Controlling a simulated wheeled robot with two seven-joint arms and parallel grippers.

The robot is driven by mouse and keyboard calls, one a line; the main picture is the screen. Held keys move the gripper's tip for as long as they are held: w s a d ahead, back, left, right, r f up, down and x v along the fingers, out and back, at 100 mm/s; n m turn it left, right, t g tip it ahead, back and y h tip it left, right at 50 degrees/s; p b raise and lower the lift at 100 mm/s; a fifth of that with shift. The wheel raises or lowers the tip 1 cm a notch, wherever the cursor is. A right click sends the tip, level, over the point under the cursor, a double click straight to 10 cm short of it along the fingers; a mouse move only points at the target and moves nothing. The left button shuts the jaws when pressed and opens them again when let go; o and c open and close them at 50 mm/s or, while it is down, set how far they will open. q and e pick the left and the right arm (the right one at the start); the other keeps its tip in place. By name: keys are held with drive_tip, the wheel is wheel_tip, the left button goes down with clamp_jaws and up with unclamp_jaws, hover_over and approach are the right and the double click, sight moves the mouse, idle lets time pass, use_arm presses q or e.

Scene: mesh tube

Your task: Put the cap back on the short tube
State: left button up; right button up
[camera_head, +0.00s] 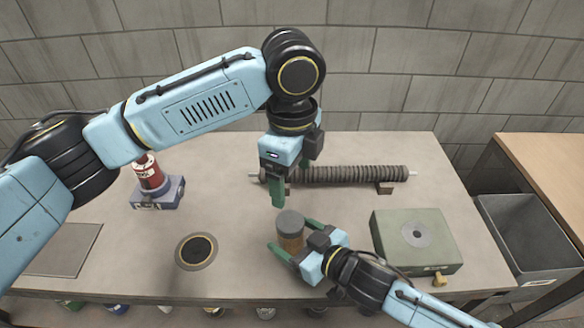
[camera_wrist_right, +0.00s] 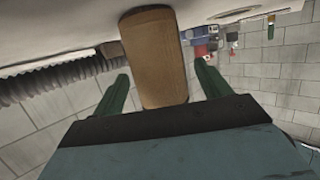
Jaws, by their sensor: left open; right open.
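The short tube (camera_head: 290,239) is an upright brown cylinder standing near the table's front middle. A grey cap-like disc (camera_head: 290,217) covers its top end and looks seated on it; I cannot tell how firmly. My right gripper (camera_head: 289,234) is open, its green fingers on either side of the tube. In the right wrist view the brown tube (camera_wrist_right: 155,62) stands between the two green fingers, with gaps visible; its grey end is not seen there. My left gripper (camera_head: 290,186) is open and empty, pointing down above and behind the tube.
A ribbed dark hose (camera_head: 345,174) lies on supports behind. A green box (camera_head: 412,248) with a round grey disc stands right. A red canister (camera_head: 149,172) on a blue-grey base (camera_head: 157,194) stands left. A dark round pad (camera_head: 197,251) lies front left. A grey bin (camera_head: 530,243) is far right.

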drive_tip(key=p+v, duration=0.1)
drive_tip(key=v, duration=1.1)
drive_tip(key=shift+s, duration=0.15)
